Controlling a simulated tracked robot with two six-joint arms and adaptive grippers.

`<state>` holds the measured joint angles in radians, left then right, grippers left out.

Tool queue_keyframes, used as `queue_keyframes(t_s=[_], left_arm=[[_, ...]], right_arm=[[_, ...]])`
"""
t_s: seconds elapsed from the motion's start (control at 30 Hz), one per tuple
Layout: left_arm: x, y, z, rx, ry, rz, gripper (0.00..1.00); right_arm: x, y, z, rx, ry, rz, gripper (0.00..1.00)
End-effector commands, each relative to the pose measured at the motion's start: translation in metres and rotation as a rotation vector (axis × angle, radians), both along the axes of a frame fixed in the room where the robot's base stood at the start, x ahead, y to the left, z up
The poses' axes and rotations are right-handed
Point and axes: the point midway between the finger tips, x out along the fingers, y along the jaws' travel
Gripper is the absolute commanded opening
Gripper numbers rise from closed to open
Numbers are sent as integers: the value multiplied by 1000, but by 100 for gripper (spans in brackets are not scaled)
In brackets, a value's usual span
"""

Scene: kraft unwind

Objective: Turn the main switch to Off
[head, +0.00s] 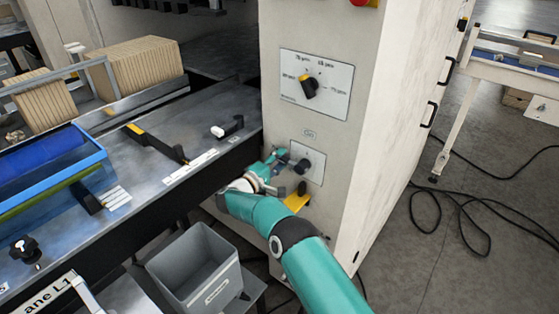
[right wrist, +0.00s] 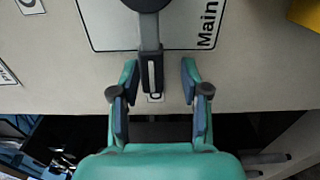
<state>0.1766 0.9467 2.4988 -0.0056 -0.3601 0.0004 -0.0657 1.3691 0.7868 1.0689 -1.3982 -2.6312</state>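The main switch (head: 303,166) is a dark round knob on a pale plate (head: 318,155) on the cabinet's front, low on the panel. In the right wrist view the switch handle (right wrist: 151,66) is a dark bar with a pale strip, pointing down in that picture. A small partly covered mark lies near its tip, and sideways lettering reading "Main" (right wrist: 208,22) stands beside it. My right gripper (right wrist: 160,76) is open, its fingers on either side of the handle with gaps to both. The right gripper (head: 279,163) shows at the switch's left in the head view. My left gripper is not in view.
A black-and-yellow selector (head: 308,87) sits higher on the same cabinet. A yellow piece with a black knob (head: 296,201) is just below the switch. A metal bench (head: 180,135) adjoins on the left, with a grey bin (head: 198,268) in front. Cables lie on the floor at right.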

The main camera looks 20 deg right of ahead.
Motion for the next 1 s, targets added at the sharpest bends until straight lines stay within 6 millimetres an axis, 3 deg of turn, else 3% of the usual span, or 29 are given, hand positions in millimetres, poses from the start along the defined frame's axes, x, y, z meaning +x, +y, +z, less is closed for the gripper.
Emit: queue_keyframes(t_s=[0.37, 0.8, 1.0], left_arm=[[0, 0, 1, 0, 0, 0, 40], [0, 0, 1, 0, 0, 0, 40], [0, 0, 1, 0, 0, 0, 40]], right_arm=[[-4, 7, 3, -1, -4, -4, 46], [-41, 78, 1, -1, -3, -2, 46], [-53, 99, 0, 0, -2, -3, 46]])
